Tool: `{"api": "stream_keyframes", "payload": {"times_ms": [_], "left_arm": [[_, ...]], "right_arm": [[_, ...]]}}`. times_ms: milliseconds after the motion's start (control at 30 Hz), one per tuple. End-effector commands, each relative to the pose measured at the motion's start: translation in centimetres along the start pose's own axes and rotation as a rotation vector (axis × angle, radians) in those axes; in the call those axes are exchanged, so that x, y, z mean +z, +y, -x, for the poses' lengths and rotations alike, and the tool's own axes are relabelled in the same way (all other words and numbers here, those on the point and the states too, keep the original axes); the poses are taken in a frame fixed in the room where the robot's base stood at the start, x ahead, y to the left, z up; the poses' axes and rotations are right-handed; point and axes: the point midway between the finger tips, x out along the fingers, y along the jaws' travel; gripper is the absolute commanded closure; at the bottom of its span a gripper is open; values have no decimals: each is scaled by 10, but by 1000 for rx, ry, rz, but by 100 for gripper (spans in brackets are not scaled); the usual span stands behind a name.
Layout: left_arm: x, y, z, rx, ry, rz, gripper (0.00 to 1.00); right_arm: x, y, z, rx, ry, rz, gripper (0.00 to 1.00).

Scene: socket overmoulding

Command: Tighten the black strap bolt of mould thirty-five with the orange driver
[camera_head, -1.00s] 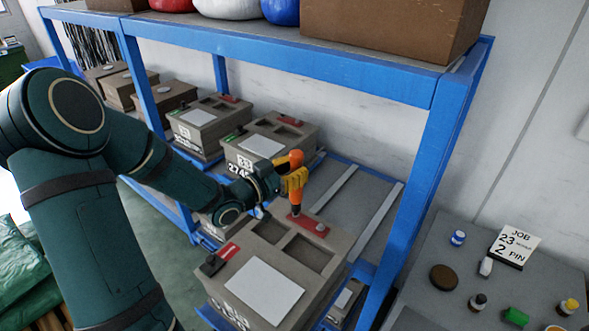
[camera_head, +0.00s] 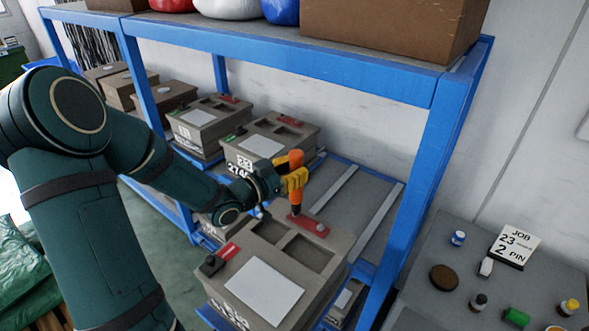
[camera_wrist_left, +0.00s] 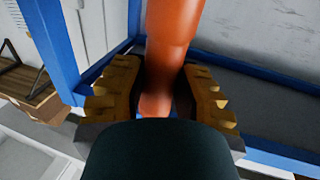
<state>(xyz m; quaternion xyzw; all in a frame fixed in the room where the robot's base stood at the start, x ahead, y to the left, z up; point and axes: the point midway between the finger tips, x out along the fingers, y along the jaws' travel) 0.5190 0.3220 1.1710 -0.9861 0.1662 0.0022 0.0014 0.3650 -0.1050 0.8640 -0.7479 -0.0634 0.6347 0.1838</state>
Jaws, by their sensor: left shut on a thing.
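My left gripper (camera_head: 294,182) is shut on the orange driver (camera_head: 296,160), which stands about upright with its lower end over the red strap (camera_head: 309,224) of the front mould. I cannot tell whether the tip touches a bolt there. The wrist view also shows the driver (camera_wrist_left: 168,40) between the yellow fingers of the gripper (camera_wrist_left: 160,95). The front mould (camera_head: 318,285) is a grey-brown block with two pockets and a white plate. Its black strap part (camera_head: 211,265) is at the near-left corner, away from the driver. Its front number is too unclear to read. My right gripper is out of view.
The rack's post rises right of the front mould. A grey table (camera_head: 420,312) at right holds small bottles and a job card (camera_head: 513,246).

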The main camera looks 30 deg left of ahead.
Motion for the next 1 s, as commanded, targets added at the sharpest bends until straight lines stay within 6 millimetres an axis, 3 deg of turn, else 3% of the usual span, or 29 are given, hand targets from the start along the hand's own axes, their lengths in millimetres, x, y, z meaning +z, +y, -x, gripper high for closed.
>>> {"api": "stream_keyframes", "payload": {"times_ms": [1000], "left_arm": [[6, 0, 0, 0, 2, 0, 100]], "right_arm": [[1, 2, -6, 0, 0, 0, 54]]}}
